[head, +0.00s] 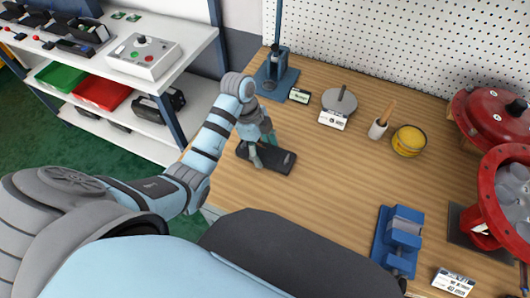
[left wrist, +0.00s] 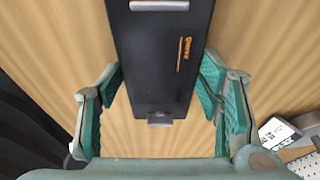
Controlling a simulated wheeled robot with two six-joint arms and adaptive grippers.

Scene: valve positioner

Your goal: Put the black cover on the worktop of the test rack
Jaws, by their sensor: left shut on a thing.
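The black cover (head: 283,162) is a dark flat oblong piece at the left part of the wooden bench. I cannot tell whether it touches the bench or hangs just above it. My left gripper (head: 256,158) is over it and shut on it. In the left wrist view the cover (left wrist: 158,60) lies between the green fingers of the left gripper (left wrist: 160,110), with an orange mark and grey metal parts at its ends. The test rack (head: 190,33) is the white shelf unit at upper left; its worktop carries several devices. My right gripper is not in view.
On the worktop stand a grey box with buttons (head: 144,55) and black devices. The bench (head: 320,185) holds a blue press (head: 276,80), a yellow tin (head: 409,140), a blue vise (head: 399,238) and red valve parts (head: 495,115). Its middle is clear.

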